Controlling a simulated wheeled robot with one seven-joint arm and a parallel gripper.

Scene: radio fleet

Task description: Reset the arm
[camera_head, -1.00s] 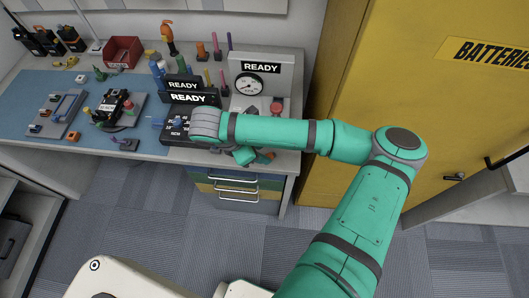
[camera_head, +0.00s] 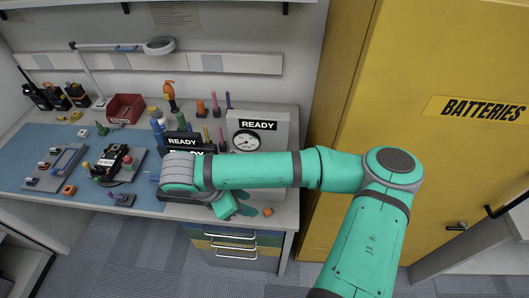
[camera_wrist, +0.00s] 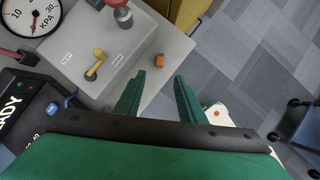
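My gripper (camera_head: 230,206) hangs over the right front part of the workbench, by its front edge, with my green arm reaching across from the right. In the wrist view my gripper (camera_wrist: 159,76) has its two green fingers spread apart, with nothing between them.
A pressure gauge (camera_head: 246,141) on a grey panel and black READY boxes (camera_head: 182,142) stand close behind my arm. A radio (camera_head: 111,160) lies on the blue mat (camera_head: 40,140). A yellow BATTERIES cabinet (camera_head: 440,150) stands right.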

